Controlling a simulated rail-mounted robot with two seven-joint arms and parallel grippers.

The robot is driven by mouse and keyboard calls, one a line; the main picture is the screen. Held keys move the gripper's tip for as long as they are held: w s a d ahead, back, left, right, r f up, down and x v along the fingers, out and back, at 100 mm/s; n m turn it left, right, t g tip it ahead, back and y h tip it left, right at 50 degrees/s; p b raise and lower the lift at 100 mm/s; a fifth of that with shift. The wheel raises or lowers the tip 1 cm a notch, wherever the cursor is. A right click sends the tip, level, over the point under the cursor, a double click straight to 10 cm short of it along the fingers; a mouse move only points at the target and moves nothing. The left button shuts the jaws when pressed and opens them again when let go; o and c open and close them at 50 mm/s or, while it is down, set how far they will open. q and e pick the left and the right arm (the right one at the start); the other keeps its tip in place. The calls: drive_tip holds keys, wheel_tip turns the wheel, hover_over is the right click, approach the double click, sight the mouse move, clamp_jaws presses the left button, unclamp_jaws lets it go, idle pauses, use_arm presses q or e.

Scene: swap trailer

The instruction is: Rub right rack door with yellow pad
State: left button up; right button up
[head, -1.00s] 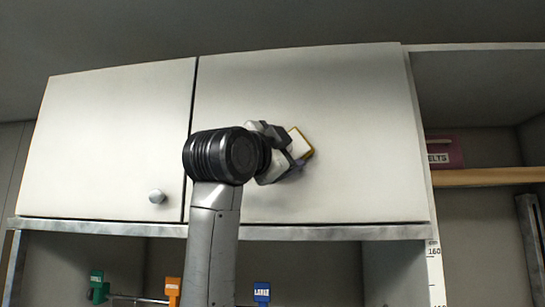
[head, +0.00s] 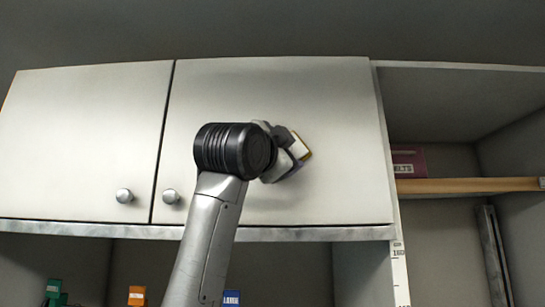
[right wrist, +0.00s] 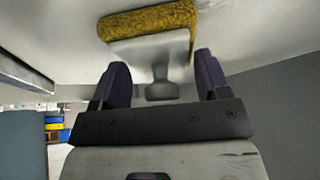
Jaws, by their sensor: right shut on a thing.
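The right rack door (head: 335,110) is a pale, shut upper cabinet door with a round knob (head: 171,197) at its lower left. My right gripper (head: 289,160) is in front of the door, right of its middle. It is shut on the grey handle of the yellow pad (head: 304,146). In the right wrist view the yellow pad (right wrist: 150,20) is beyond the purple fingers (right wrist: 160,75), on a white backing, and it seems to lie against the pale door surface. My wrist hides part of the pad in the head view. My left gripper is not in view.
The left door (head: 85,135) is also shut, with its own knob (head: 124,196). To the right is an open bay with a wooden shelf (head: 470,186) and a maroon box (head: 410,162). A metal edge (head: 290,233) runs below the doors.

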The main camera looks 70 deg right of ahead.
drive_tip(key=shift+s+d+f+b, duration=0.1)
drive_tip(key=shift+s+d+b, duration=0.15)
drive_tip(key=shift+s+b, duration=0.6)
drive_tip(key=shift+s+p, duration=0.1)
drive_tip(key=shift+p, duration=0.2)
